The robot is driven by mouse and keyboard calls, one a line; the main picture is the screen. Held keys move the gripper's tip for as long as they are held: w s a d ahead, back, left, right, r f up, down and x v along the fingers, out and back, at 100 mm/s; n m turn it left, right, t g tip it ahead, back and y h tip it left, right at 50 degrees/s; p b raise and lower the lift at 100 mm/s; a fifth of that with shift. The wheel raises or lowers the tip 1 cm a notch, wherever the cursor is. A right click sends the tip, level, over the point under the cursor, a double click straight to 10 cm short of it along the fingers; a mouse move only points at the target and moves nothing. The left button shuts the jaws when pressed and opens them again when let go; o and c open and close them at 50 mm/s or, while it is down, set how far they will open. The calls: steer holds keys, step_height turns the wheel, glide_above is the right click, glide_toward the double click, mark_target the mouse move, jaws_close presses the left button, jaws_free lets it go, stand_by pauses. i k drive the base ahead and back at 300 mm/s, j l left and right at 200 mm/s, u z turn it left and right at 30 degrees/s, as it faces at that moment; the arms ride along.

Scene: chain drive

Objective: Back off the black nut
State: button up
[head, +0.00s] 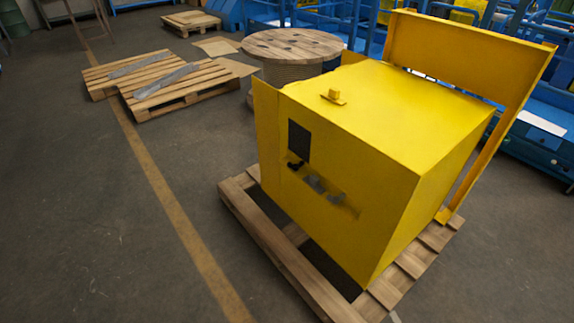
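A large yellow box-shaped machine (380,190) sits on a wooden pallet. Its front face has a dark rectangular panel (299,140). Just below that panel is a small black part (296,165); it is too small to tell whether it is the black nut. Grey parts (315,184) sit to the right of it in a row sloping down. I cannot make out a chain or any threads. My gripper is not in view, and nothing of my arm shows near the machine.
The machine's pallet (270,237) sticks out in front of it. A yellow frame (470,60) stands behind. A wooden cable reel (292,45) and a flat pallet (160,88) stand farther back. The floor at the left, along a yellow line (172,205), is clear.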

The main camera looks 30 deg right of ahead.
mark_target(295, 167)
steer(key=i+j+z, duration=0.25)
steer(key=i+j, duration=0.2)
steer(key=j, duration=0.25)
steer(key=i+j+z, duration=0.15)
steer(key=j, duration=0.25)
steer(key=i+j+z, duration=0.1)
steer(key=i+j, duration=0.2)
steer(key=i+j+z, duration=0.1)
steer(key=i+j, duration=0.2)
steer(key=j, duration=0.15)
steer(key=i+j, duration=0.25)
steer(key=i+j+z, duration=0.15)
steer(key=i+j, duration=0.15)
steer(key=j, duration=0.2)
steer(key=i+j+z, duration=0.1)
steer(key=i+j, duration=0.15)
steer(key=j, duration=0.2)
steer(key=i+j+z, duration=0.1)
steer(key=j, duration=0.35)
steer(key=i, duration=0.1)
